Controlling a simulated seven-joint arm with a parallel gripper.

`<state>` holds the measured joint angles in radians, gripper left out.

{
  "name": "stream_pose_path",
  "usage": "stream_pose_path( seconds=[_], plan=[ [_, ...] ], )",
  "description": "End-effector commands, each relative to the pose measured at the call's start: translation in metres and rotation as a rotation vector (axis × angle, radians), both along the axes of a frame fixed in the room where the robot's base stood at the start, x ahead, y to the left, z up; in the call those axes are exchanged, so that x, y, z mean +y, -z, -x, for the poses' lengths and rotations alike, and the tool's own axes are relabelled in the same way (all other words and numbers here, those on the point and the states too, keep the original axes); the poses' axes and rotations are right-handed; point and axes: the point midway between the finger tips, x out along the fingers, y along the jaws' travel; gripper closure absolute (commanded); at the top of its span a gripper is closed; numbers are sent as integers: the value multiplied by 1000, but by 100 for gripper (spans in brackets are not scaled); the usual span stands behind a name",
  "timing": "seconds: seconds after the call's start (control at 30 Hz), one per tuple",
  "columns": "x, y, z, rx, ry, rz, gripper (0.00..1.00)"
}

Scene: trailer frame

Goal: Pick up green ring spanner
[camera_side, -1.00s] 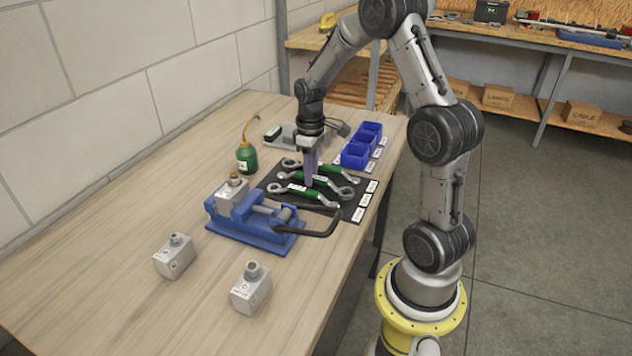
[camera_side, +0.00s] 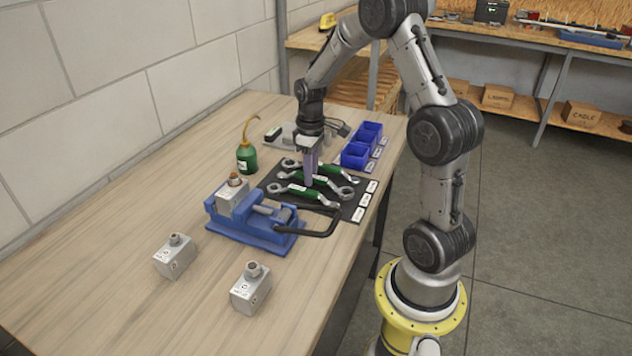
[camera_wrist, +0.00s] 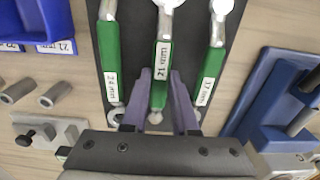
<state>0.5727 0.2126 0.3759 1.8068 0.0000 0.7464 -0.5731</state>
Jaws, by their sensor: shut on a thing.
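Three green-handled spanners lie side by side on a dark mat (camera_side: 330,208). My gripper (camera_side: 309,183) points down at the middle green spanner (camera_wrist: 163,28), which shows a white label on its handle. In the wrist view, the two purple fingers of my gripper (camera_wrist: 159,78) stand on either side of that handle and are shut on it. The spanner still lies at mat level. The spanner labelled 24 mm (camera_wrist: 108,45) is to its left and another green spanner (camera_wrist: 212,65) to its right, both outside the fingers.
A blue vise (camera_side: 240,230) holding a grey block stands close to the mat. Blue bins (camera_side: 355,155) are behind it, and a green oil can (camera_side: 246,158) is to the left. Two grey blocks (camera_side: 174,257) (camera_side: 251,289) stand in front. The left front table is clear.

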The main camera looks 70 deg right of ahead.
Motion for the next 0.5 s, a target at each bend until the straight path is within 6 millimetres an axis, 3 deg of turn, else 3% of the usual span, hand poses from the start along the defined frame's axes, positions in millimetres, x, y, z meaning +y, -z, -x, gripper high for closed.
stream_pose_path(
  seconds=[0.33, 0.5],
  plan=[
    [0, -2, -1, -2, 0, 2, 100],
    [-1, -13, -1, -5, 0, 3, 100]
  ],
)
